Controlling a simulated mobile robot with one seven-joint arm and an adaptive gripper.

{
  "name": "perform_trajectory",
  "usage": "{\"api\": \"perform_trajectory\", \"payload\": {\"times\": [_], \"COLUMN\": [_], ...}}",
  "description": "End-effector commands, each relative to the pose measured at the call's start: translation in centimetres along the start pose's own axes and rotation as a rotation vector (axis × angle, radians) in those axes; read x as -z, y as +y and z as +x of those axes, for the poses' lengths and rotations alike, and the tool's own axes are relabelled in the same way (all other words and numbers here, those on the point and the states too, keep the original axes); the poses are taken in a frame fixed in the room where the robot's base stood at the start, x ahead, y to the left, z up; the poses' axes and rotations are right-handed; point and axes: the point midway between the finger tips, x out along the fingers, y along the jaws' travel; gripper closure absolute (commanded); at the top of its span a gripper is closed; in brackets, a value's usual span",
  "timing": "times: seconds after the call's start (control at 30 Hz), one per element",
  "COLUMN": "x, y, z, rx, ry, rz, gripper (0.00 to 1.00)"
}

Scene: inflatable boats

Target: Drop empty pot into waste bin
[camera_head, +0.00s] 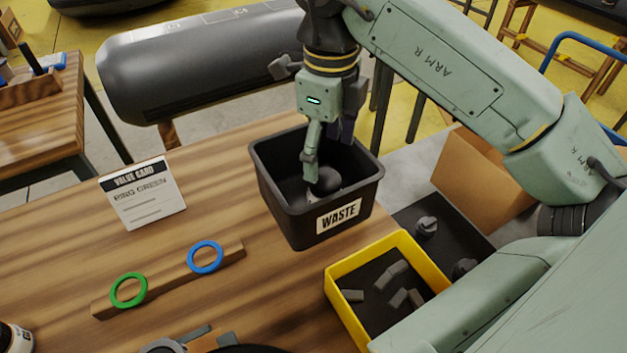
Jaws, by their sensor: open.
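The waste bin (281,205) is a black open box with a white WASTE label, standing on the wooden table near the middle of the view. My gripper (326,165) points down into the bin's opening, with its fingers open. A small dark rounded thing (325,181), which may be the pot, is inside the bin just below my gripper. Its lower part is partly hidden, and I cannot tell whether a finger touches it.
A yellow tray (337,297) with several grey pieces stands right of the bin, beside a black tray (466,226). A cardboard box (477,180) stands behind.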

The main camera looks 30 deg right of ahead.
Motion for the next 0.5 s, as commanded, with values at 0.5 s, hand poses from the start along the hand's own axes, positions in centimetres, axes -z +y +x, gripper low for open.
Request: {"api": "perform_trajectory", "payload": {"times": [0.5], "x": [0.0], "y": [-0.1], "z": [-6.8], "rx": [0.002], "ry": [0.001], "rz": [0.002], "gripper": [0.26]}}
